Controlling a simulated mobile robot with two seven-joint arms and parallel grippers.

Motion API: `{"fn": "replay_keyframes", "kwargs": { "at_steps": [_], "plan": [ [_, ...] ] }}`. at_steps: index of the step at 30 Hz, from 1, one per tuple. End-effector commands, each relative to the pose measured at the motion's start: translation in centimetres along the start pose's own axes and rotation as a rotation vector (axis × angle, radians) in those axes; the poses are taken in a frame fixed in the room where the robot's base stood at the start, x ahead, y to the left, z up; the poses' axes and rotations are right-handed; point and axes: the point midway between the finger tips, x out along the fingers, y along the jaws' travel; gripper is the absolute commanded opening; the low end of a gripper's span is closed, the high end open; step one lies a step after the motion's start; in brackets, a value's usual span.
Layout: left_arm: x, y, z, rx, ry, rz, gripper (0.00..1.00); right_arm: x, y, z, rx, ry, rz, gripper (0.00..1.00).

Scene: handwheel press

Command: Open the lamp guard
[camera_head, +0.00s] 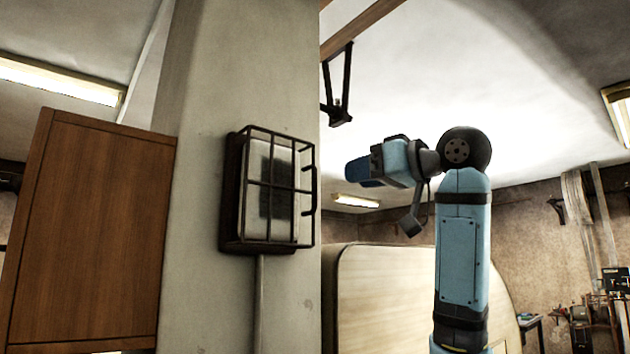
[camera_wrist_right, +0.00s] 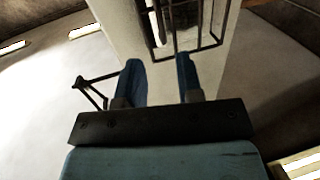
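The lamp guard (camera_head: 270,185) is a dark barred frame over a pale lamp box on the side of a concrete column. It appears shut against the box, with its handle (camera_head: 313,191) at the right edge. In the right wrist view, the guard's bars (camera_wrist_right: 174,27) show at the top, beyond the fingertips. My right gripper (camera_head: 357,172) is right of the guard and points left toward it, apart from the handle in the picture. The right wrist view shows its two blue fingers (camera_wrist_right: 158,66) spread with nothing between them. My left gripper is not in view.
The concrete column (camera_head: 285,60) carries the guard, and a conduit (camera_head: 260,300) runs down below it. A wooden cabinet (camera_head: 90,230) stands at the left. A dark bracket (camera_head: 338,95) hangs above, right of the column. A large pale rounded panel (camera_head: 390,290) stands behind my right arm.

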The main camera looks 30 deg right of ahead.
Motion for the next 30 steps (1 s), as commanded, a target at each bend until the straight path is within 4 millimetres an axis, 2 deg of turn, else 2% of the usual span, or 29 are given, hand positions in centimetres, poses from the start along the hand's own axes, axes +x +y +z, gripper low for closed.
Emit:
{"fn": "replay_keyframes", "kwargs": {
  "at_steps": [1,6,12,15,21,28,29,30],
  "plan": [
    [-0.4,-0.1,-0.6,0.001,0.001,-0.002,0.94,1.3,-0.1,-0.3,0.001,-0.005,-0.004,0.33],
    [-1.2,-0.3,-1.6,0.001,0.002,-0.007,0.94,5.0,0.0,-0.3,0.002,-0.005,-0.002,0.33],
    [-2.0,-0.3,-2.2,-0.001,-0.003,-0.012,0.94,8.6,-0.1,-0.2,0.001,-0.003,-0.002,0.33],
    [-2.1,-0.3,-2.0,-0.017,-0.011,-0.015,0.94,9.7,0.0,-0.2,0.000,-0.002,-0.001,0.33],
    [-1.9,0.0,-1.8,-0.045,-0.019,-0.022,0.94,10.7,0.0,0.0,0.000,-0.001,-0.001,0.33],
    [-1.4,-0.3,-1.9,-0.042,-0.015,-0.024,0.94,10.7,0.0,0.0,-0.001,-0.001,0.000,0.33],
    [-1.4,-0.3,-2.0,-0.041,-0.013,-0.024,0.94,10.7,0.0,0.0,-0.001,-0.001,0.000,0.29],
    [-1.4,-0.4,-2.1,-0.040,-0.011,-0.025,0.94,10.7,0.0,0.0,-0.001,0.000,0.000,0.20]
  ]
}}
